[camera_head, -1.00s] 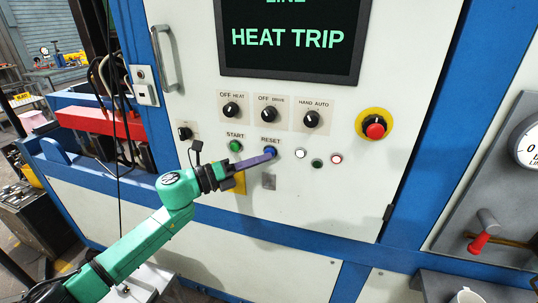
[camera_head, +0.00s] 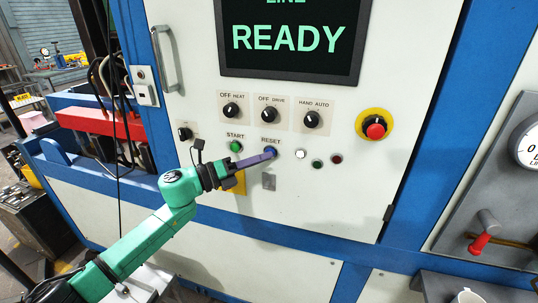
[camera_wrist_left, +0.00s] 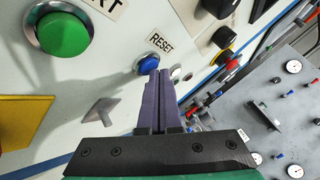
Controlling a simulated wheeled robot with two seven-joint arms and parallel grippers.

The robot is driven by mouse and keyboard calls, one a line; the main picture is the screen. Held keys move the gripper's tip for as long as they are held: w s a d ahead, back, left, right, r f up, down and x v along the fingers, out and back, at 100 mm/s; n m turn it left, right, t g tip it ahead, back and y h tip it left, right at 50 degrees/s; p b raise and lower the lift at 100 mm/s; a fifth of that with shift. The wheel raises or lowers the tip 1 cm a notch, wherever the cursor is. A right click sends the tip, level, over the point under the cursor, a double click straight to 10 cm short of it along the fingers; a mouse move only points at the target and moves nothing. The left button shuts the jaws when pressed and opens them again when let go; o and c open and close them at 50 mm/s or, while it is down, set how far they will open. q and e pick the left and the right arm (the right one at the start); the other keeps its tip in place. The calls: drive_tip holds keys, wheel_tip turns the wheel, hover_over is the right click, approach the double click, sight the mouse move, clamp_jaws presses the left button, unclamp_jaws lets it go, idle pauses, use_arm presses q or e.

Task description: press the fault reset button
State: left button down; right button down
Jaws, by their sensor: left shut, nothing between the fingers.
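The blue reset button (camera_head: 270,151) sits under the RESET label on the white control panel (camera_head: 330,200). It also shows in the left wrist view (camera_wrist_left: 149,64). My left gripper (camera_head: 272,154) is shut and empty, and its purple fingertips are at the button, covering part of it. In the left wrist view the shut fingers (camera_wrist_left: 158,75) overlap the button's lower right edge. I cannot tell how far the button is pushed in. The screen (camera_head: 290,40) above reads READY in green. My right gripper is not in view.
A green start button (camera_head: 236,146) is left of the reset button. Three dark selector knobs are above. White (camera_head: 300,154), green (camera_head: 317,163) and dark red (camera_head: 336,159) indicators are to the right. A red emergency stop (camera_head: 375,130) on yellow is farther right. A hinged handle (camera_head: 164,57) is upper left.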

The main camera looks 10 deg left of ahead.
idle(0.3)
use_arm(q)
drive_tip(key=shift+s+a, duration=0.1)
drive_tip(key=shift+s, duration=0.7)
drive_tip(key=s+b, duration=0.3)
drive_tip(key=s, duration=0.2)
drive_tip(key=shift+a, duration=0.1)
idle(0.4)
